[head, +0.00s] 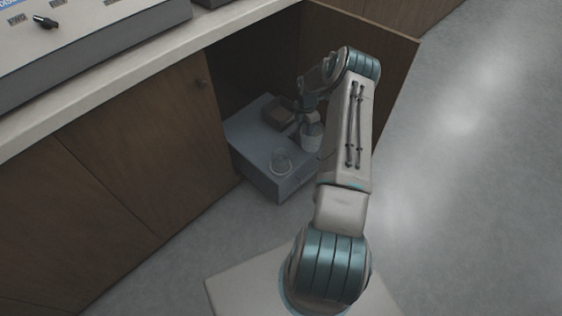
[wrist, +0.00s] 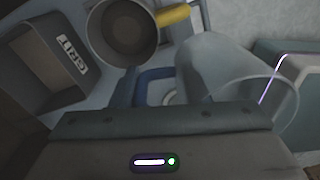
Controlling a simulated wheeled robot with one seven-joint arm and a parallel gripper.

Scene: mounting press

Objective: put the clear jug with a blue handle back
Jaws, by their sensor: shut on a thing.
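The clear jug (head: 312,137) shows in the head view as a pale, upright vessel over the right part of a grey-blue drawer or shelf in the open cabinet. In the wrist view the jug (wrist: 212,66) is right of centre, with its blue handle (wrist: 155,74) toward my gripper. My gripper (head: 307,112) reaches down at the handle, and it also shows in the wrist view (wrist: 158,95). It is shut on the jug's handle. The fingertips are partly hidden, and I cannot tell whether the jug's base touches the surface.
A box labelled GRIT (wrist: 50,62) and a round vessel with a yellow handle (wrist: 122,32) stand close left. A clear glass dish (head: 281,162) sits at the front of the grey-blue drawer or shelf (head: 250,140). The open cabinet door (head: 397,70) stands right of my arm.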

